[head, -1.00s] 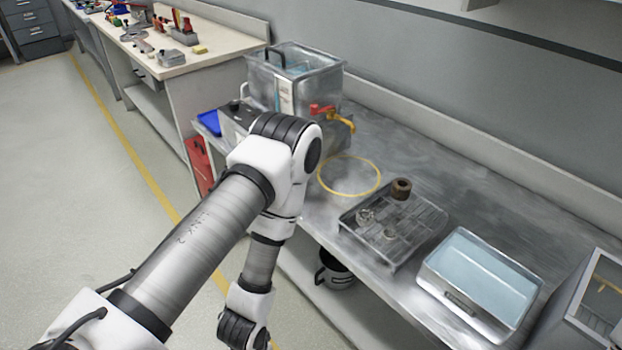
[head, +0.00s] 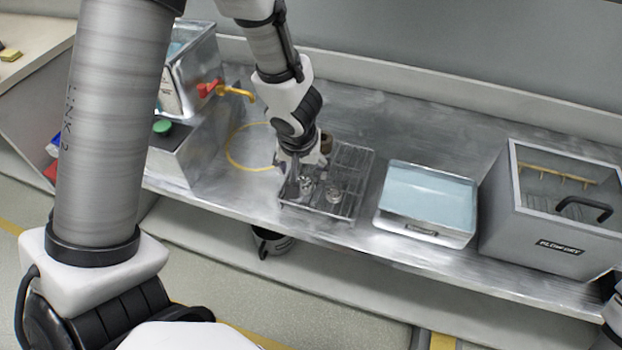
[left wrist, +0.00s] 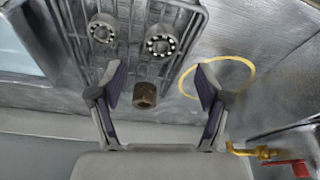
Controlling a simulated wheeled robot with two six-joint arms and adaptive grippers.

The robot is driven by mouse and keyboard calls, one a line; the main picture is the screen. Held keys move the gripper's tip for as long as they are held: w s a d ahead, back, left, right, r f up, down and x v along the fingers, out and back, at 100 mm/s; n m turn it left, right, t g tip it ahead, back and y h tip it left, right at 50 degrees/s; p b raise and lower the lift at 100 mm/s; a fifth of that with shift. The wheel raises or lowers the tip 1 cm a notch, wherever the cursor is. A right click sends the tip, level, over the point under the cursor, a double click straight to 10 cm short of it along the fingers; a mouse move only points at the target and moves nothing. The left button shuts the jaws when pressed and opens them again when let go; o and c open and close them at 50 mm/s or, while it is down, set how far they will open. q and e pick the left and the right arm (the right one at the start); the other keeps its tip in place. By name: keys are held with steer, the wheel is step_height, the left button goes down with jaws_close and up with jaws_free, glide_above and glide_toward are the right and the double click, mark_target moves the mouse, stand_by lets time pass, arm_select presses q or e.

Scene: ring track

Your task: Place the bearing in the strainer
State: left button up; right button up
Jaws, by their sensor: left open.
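My left gripper (head: 305,168) is open and empty, pointing down above the left part of a dark wire tray (head: 352,172). In the left wrist view its two fingers (left wrist: 160,88) are spread apart. Two metal bearings, one on the left (left wrist: 102,30) and one on the right (left wrist: 161,42), lie on the tray. They show in the head view, too, one close below the gripper (head: 305,187), the other right of it (head: 333,194). A brown ring-shaped part (left wrist: 145,95) appears between the fingers and shows partly behind the gripper (head: 327,142). I cannot tell which thing is the strainer.
A basin of bluish liquid (head: 430,190) stands right of the tray, then a grey lidded box (head: 550,235). A yellow ring (head: 234,155) lies left. A tank with a red tap (head: 207,88) stands further left. The bench behind the tray is clear.

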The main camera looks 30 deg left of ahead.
mark_target(303, 182)
arm_select(q)
steer(key=x, duration=0.1)
steer(key=b+x, duration=0.1)
steer(key=x, duration=0.1)
steer(key=b+x, duration=0.1)
steer(key=shift+s+f, duration=0.2)
steer(key=shift+f, duration=0.15)
steer(key=shift+w+a+f, duration=0.1)
steer(key=shift+w+f, duration=0.1)
steer(key=shift+f, duration=0.25)
steer(key=shift+r, duration=0.1)
steer(key=shift+c, duration=0.7)
steer(key=c, duration=1.3)
